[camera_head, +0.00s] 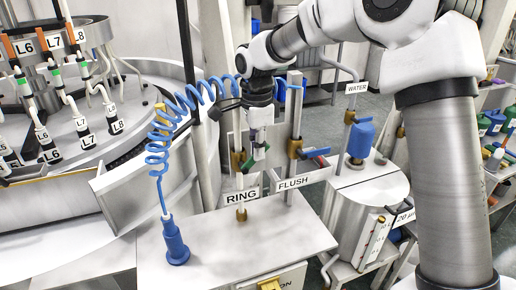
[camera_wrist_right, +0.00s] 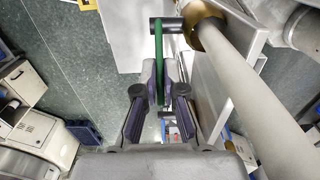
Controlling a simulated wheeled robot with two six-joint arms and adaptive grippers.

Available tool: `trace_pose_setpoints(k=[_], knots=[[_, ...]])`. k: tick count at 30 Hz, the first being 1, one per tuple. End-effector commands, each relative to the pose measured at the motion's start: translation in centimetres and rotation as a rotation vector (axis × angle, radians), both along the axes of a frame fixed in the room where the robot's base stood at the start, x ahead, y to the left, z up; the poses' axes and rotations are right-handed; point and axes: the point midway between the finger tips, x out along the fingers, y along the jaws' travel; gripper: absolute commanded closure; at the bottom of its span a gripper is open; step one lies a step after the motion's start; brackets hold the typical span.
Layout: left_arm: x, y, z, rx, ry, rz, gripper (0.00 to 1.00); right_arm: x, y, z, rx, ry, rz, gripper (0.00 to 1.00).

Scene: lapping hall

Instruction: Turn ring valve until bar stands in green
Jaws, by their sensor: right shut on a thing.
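The ring valve is the brass fitting (camera_head: 237,162) on a thin upright pipe behind the RING sign (camera_head: 241,196). Its green lever (camera_head: 249,160) sits at my right gripper (camera_head: 257,146), which reaches down from above. In the right wrist view, my right gripper (camera_wrist_right: 160,88) is shut on the green lever (camera_wrist_right: 158,50), with its pads on both sides. The lever's dark stem (camera_wrist_right: 171,25) joins the brass valve body (camera_wrist_right: 207,36) beside the pale pipe (camera_wrist_right: 255,85). I cannot make out a bar against a green band. My left gripper is not in view.
The flush valve (camera_head: 295,149), with a blue lever, stands close right behind the FLUSH sign (camera_head: 292,183). A coiled blue hose (camera_head: 160,135) hangs left, ending in a blue nozzle (camera_head: 176,245) on the grey bench top (camera_head: 235,252). A round lapping machine (camera_head: 75,140) fills the left.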

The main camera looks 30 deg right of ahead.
Motion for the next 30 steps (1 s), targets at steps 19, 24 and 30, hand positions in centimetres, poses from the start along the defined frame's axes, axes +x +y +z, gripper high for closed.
trace_pose_setpoints(k=[19, 24, 30], knots=[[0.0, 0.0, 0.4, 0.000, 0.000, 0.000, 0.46, -0.1, 0.1, -0.1, -0.020, 0.012, 0.001, 0.67], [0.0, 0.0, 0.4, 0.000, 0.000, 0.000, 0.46, 0.0, 0.2, 2.0, -0.021, 0.008, 0.000, 0.67], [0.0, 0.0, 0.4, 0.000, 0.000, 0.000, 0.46, 0.1, 0.3, 7.1, -0.021, 0.008, 0.000, 0.67]])
